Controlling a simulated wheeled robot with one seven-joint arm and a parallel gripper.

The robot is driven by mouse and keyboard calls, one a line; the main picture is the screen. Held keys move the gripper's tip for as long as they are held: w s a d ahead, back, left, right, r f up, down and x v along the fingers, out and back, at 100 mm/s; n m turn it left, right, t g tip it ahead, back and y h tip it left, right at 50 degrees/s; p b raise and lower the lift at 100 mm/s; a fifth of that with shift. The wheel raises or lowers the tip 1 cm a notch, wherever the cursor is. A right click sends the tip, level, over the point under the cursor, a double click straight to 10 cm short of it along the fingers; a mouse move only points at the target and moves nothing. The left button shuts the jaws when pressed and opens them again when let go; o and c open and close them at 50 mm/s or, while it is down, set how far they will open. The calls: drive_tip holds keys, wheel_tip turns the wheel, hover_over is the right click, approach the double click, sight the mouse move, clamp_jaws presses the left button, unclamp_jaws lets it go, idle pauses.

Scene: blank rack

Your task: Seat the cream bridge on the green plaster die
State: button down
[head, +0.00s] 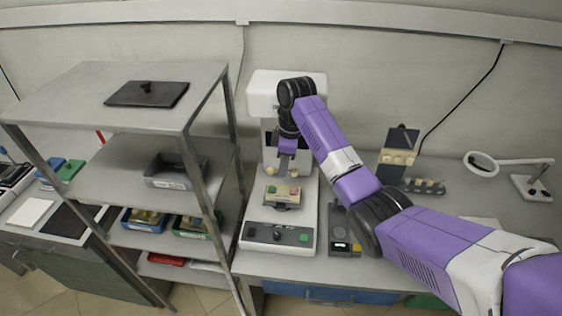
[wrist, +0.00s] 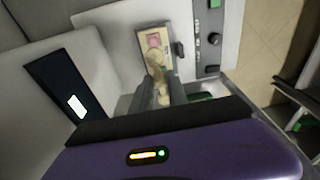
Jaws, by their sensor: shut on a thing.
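My gripper (head: 288,172) points down just above the cream block on the white machine. In the wrist view its fingers (wrist: 161,96) are shut on the cream bridge (wrist: 157,73), a short row of tooth-like lumps. The pink patch also shows in the wrist view (wrist: 153,40); the green die is hidden there behind the bridge and fingers. I cannot tell whether the bridge touches the block.
The white machine (head: 256,216) has its upright and head close behind my gripper. A metal shelf rack (head: 150,75) with trays stands at left. At right are a stand with cream pieces (head: 397,157), a tray of teeth (head: 424,186) and a lamp (head: 482,165).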

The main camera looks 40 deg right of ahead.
sight(283, 191)
drive_tip(key=shift+w+d+r, duration=0.15)
drive_tip(key=shift+d+r, duration=0.05)
drive_tip(key=shift+r, duration=0.05)
drive_tip(key=shift+f+b, duration=0.3)
drive_tip(key=shift+f, duration=0.85)
drive_tip(key=shift+a+f+b, duration=0.1)
drive_tip(key=shift+f+b, duration=1.25)
drive_tip(key=shift+f, duration=0.5)
drive_tip(key=shift+s+p, duration=0.2)
drive_tip(key=shift+p, duration=0.7)
drive_tip(key=shift+f+b, duration=0.65)
drive_tip(key=shift+f, duration=0.55)
drive_tip(key=c, duration=1.2)
unclamp_jaws()
drive_tip(key=shift+r, duration=0.15)
